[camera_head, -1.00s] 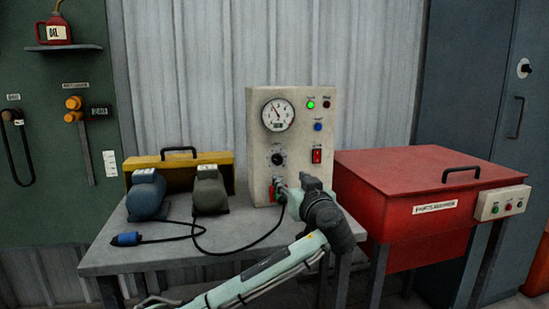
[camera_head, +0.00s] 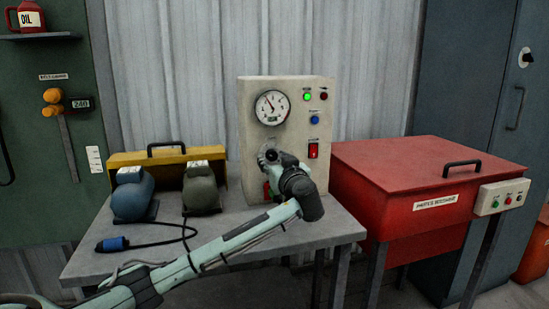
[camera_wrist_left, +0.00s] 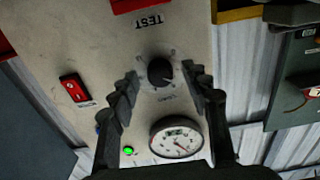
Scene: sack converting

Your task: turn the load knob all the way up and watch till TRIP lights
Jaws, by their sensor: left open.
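The cream test panel (camera_head: 249,178) stands upright on the bench. Its black load knob (camera_wrist_left: 160,71) shows in the left wrist view, between my open left fingers, with a gap on both sides. In the head view my left gripper (camera_head: 268,156) is at the panel front and partly hides the knob. The round gauge (camera_head: 272,107) has its needle pointing up and left. A green lamp (camera_head: 307,96) is lit. The dark red lamp (camera_head: 323,96) beside it looks unlit; its label is too small to read. My right gripper is out of view.
A red switch (camera_head: 313,151) and blue button (camera_head: 315,119) are close right of the knob.

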